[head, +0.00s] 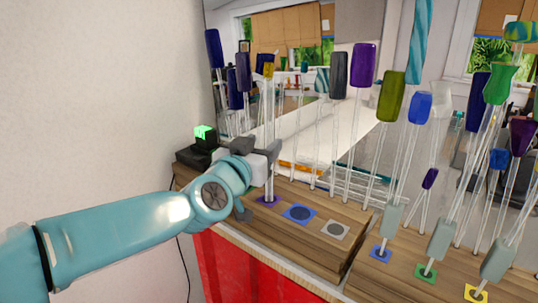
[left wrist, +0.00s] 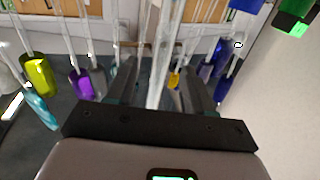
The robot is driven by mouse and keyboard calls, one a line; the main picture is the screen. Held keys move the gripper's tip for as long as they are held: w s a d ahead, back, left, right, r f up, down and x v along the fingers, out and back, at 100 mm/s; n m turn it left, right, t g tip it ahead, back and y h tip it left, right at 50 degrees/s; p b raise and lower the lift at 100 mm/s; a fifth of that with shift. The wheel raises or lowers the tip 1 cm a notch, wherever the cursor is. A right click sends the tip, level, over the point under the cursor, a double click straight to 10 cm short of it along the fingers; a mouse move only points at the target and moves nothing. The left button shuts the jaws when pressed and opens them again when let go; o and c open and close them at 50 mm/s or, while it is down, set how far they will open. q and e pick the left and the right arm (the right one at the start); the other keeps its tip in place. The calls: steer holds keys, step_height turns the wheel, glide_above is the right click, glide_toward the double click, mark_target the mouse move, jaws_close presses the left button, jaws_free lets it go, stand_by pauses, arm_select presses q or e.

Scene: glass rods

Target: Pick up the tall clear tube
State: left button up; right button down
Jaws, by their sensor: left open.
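A tall clear tube (head: 269,120) stands upright on a purple square (head: 267,199) at the left end of the wooden ledge. A small yellow piece shows near its top. My left gripper (head: 262,176) is open beside the tube's lower part. In the left wrist view, a clear tube (left wrist: 162,65) runs down the middle, in line with the space between the open fingers (left wrist: 157,85). I cannot tell whether either finger touches it. Part of the tube's lower length is hidden by the gripper in the head view. My right gripper is not in view.
Several clear rods with coloured ends, such as a purple one (head: 363,64) and an olive one (head: 391,96), stand close on the right. A blue square (head: 299,214) and a grey square (head: 335,230) on the ledge look bare. A black box (head: 205,141) with a green light stands behind my arm.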

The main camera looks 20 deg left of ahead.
mark_target(267, 137)
arm_select(q)
steer(key=w, duration=0.2)
steer(key=w+p, duration=0.1)
steer(key=w, duration=0.1)
steer(key=shift+d+r, duration=0.1)
steer(key=shift+r, duration=0.15)
steer(key=shift+w+f, duration=0.1)
steer(key=shift+w, duration=0.35)
steer(key=shift+s, duration=0.2)
steer(key=shift+c, duration=0.7)
steer(key=shift+w, duration=0.1)
jaws_close()
